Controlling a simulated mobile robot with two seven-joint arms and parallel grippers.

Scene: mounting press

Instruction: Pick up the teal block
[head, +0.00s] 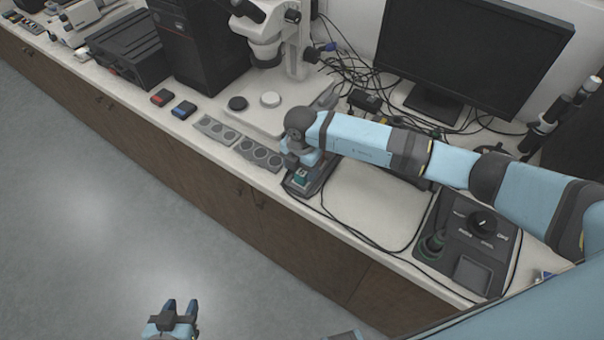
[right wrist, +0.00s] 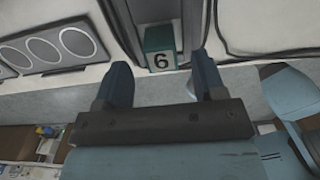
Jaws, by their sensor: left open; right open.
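The teal block (head: 301,177) sits on a dark device (head: 322,179) at the front edge of the counter. In the right wrist view the block (right wrist: 160,44) shows a pale face marked 6. My right gripper (head: 297,164) is over the device, close to the block. In the right wrist view its two fingers (right wrist: 163,74) are apart, and the block appears between and just beyond the tips. I cannot tell whether a finger touches it. My left gripper (head: 181,306) is open and empty, over the floor at the bottom.
Grey trays with round wells (head: 259,153) lie left of the device. A microscope (head: 268,45) and a monitor (head: 470,45) stand behind. A black control panel (head: 470,240) and loose cables lie to the right. Red (head: 163,97) and blue (head: 184,110) blocks lie farther left.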

